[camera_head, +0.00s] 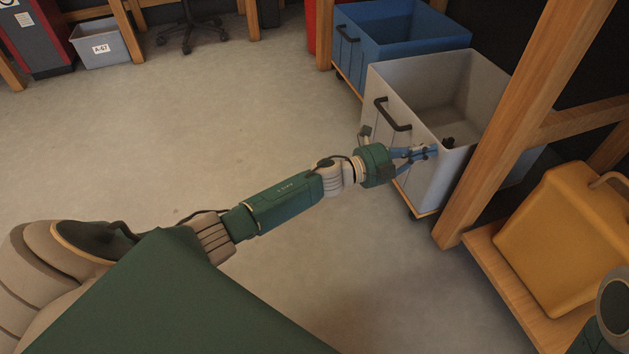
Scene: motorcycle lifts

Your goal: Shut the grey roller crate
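The grey roller crate (479,85) stands at the upper right, between wooden posts, with its open top showing an empty-looking inside. Its front face has a dark bar handle (391,114), and its front part sticks out past the wooden post. My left arm reaches in from the lower left. My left gripper (432,152) is at the crate's front face, to the right of and below the handle; its blue fingers are at or very near the face. Whether they touch it, and how wide they are, I cannot tell. My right gripper does not show.
A blue crate (372,58) stands behind the grey one. A wooden post (508,125) is close right of the grey crate. A yellow container (566,240) sits on a wooden board at right. A small grey bin (100,50) is far left. The floor at left is clear.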

